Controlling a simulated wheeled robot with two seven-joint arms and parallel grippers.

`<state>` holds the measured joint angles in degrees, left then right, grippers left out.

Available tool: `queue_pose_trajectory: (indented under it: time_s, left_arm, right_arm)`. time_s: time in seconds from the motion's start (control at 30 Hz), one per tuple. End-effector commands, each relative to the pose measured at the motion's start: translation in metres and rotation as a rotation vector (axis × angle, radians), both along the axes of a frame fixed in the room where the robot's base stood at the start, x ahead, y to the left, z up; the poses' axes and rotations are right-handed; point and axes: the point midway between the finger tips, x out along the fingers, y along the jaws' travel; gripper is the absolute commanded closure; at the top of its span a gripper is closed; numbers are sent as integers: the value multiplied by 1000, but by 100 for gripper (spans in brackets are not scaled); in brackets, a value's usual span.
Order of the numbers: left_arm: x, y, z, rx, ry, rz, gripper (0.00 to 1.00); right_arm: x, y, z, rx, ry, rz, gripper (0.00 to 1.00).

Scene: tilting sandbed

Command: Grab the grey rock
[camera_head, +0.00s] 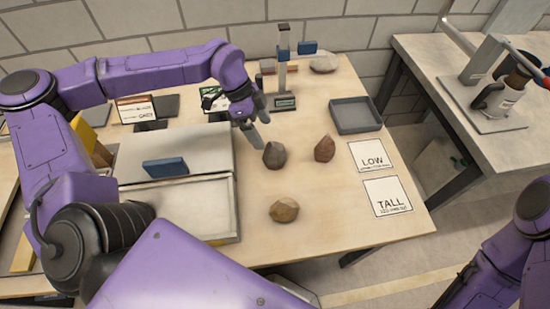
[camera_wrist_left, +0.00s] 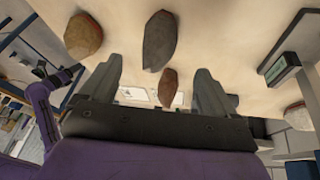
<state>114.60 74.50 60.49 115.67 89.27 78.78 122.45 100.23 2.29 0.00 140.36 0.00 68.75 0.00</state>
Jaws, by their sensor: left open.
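The dark grey rock (camera_head: 274,155) lies on the wooden table, just in front of my left gripper in the head view. In the left wrist view the grey rock (camera_wrist_left: 160,40) shows whole, above the gap between the fingers. My left gripper (camera_head: 257,125) is open, with nothing between its fingers. It points down close to the grey rock; I cannot tell whether a finger touches it. The open fingers (camera_wrist_left: 158,80) also show in the left wrist view. My right arm shows at the lower right of the head view, but its gripper is out of sight.
A reddish-brown rock (camera_head: 324,148) lies right of the grey one, and a tan rock (camera_head: 284,210) nearer. The sandbed (camera_head: 237,190) with a blue block (camera_head: 165,167) is left. A grey tray (camera_head: 355,115), LOW card (camera_head: 370,156) and TALL card (camera_head: 387,196) lie right. A gauge stand (camera_head: 283,75) is behind.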

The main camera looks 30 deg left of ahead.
Motion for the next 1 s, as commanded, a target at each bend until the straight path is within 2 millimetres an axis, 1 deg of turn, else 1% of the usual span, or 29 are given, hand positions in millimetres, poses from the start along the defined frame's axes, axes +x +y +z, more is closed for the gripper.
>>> queue_pose_trajectory:
  time_s: [0.1, 0.2, 0.27, 0.37, 0.47, 0.53, 0.63, 0.8, 0.83, 0.87, 0.9, 0.97, 1.0]
  left_arm:
    - [-1, -10, -20, 1, 7, -4, 10]
    - [0, -16, -34, 1, 4, -4, 10]
    - [1, -18, -39, 1, 3, -4, 10]
    - [1, -24, -51, 1, 7, -5, 10]
    - [2, -32, -68, 0, 7, -6, 10]
    - [3, -35, -80, 1, 4, -4, 10]
    - [4, -38, -87, 0, 2, -3, 10]
    - [4, -38, -88, 0, 0, -1, 10]
    - [4, -38, -88, 0, 0, -2, 13]
    - [4, -38, -88, 0, 0, -1, 23]
    - [4, -38, -88, 0, 0, -2, 36]
    - [4, -38, -88, 0, 0, -2, 56]
    - [4, -38, -88, 0, 0, -2, 69]
  right_arm:
    - [0, 0, 6, 0, 0, 0, 57]
    - [0, 0, 8, 0, 0, 0, 57]
    - [0, 0, 9, 0, 0, 0, 57]
    - [0, 0, 17, 0, 0, 0, 57]
    - [0, 0, 25, 0, 0, 0, 57]
    - [0, 0, 25, 0, 0, 0, 57]
    - [0, 0, 25, 0, 0, 0, 57]
    - [0, 0, 24, 0, 0, 0, 57]
    - [0, 0, 24, 0, 0, 0, 57]
    - [0, 0, 24, 0, 0, 0, 57]
    - [0, 0, 24, 0, 0, 0, 57]
    - [0, 0, 24, 0, 0, 0, 57]
    - [0, 0, 24, 0, 0, 0, 57]
